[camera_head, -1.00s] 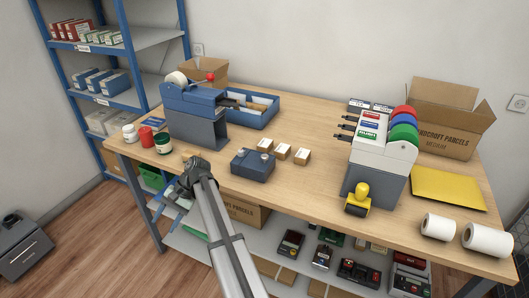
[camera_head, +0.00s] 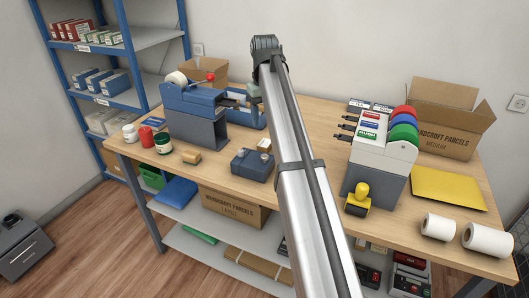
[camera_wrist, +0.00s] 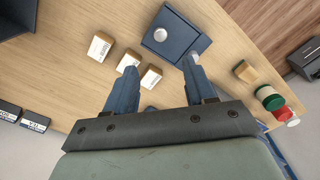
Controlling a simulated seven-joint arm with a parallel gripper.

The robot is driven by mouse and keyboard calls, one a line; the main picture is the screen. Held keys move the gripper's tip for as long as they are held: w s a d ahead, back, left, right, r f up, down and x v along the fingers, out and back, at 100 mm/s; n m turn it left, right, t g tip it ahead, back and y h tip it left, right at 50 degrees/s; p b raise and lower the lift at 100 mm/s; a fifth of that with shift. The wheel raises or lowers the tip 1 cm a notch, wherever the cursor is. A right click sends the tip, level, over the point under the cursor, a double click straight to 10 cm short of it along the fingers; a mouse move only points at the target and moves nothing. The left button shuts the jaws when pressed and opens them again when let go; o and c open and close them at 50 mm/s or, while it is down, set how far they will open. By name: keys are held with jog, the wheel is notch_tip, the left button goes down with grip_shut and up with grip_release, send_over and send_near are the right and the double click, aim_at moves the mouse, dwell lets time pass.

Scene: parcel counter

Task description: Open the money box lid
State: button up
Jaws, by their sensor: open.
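The money box, which I take to be the dark blue box (camera_head: 252,165) with a round silver knob on top, stands near the table's front edge in the head view. Its lid looks shut. In the wrist view the box (camera_wrist: 172,42) lies just beyond my fingertips, at the top centre. My gripper (camera_wrist: 159,68) is open, with two blue fingers apart and nothing held. In the head view its greenish body (camera_head: 253,92) hangs over the back of the table, behind and above the box. Its fingertips are hard to make out there.
Three small cartons (camera_wrist: 129,60) lie beside the box; another carton (camera_head: 188,157) lies to its left. Jars (camera_head: 163,143) and a blue dispenser (camera_head: 195,105) stand at left.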

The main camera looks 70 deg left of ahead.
aim_at(265, 156)
notch_tip(265, 156, down, 14)
jog(key=shift+r, duration=0.25)
dwell(0.3)
grip_shut()
dwell(0.5)
